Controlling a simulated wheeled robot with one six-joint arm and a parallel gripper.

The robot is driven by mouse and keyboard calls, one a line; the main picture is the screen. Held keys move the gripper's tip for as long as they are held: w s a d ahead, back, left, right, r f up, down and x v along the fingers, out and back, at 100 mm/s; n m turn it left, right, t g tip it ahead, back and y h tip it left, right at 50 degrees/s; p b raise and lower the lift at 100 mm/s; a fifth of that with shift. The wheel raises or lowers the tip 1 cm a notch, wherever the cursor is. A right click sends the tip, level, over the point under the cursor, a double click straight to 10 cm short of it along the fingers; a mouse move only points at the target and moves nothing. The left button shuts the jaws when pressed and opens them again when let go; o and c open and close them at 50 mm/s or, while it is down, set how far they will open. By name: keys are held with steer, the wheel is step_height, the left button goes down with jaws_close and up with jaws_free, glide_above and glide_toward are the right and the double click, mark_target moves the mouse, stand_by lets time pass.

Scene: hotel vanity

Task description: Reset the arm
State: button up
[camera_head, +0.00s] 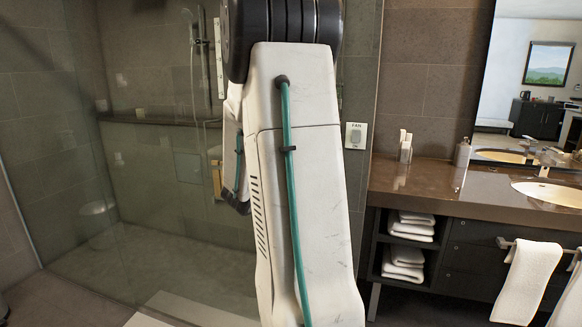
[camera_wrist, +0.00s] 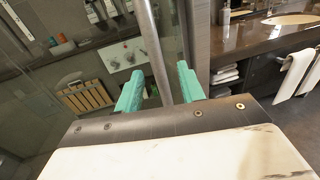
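My arm (camera_head: 305,180) rises through the middle of the head view, white with a teal cable and a dark joint at the top. My gripper (camera_wrist: 160,88) shows in the wrist view as two teal fingers standing apart. The gap between them holds no object; a metal post shows behind it. My gripper cannot be made out in the head view.
A glass shower enclosure (camera_head: 150,190) fills the left. On the right a brown vanity counter (camera_head: 430,190) has a sink (camera_head: 548,193), bottles (camera_head: 405,146), folded towels (camera_head: 411,226) below and a hanging white towel (camera_head: 527,282). A wooden slatted seat (camera_wrist: 84,98) is in the shower.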

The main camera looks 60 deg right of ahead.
stand_by(0.6)
steer(key=s+a+f+m+g+y, duration=0.4)
steer(key=s+a+m+g+y, duration=0.25)
steer(key=s+a+m, duration=0.55)
steer(key=w+a+r+m+t+y, duration=0.1)
steer(key=a+t+y, duration=0.3)
steer(key=a, duration=1.4)
steer(key=w+a+r+m+t+y, duration=0.1)
steer(key=a+m+t+y, duration=0.3)
steer(key=a, duration=1.4)
steer(key=t+y, duration=0.1)
steer(key=y, duration=0.2)
steer(key=shift+r, duration=0.25)
steer(key=shift+w+a+y, duration=0.1)
steer(key=shift+y, duration=0.15)
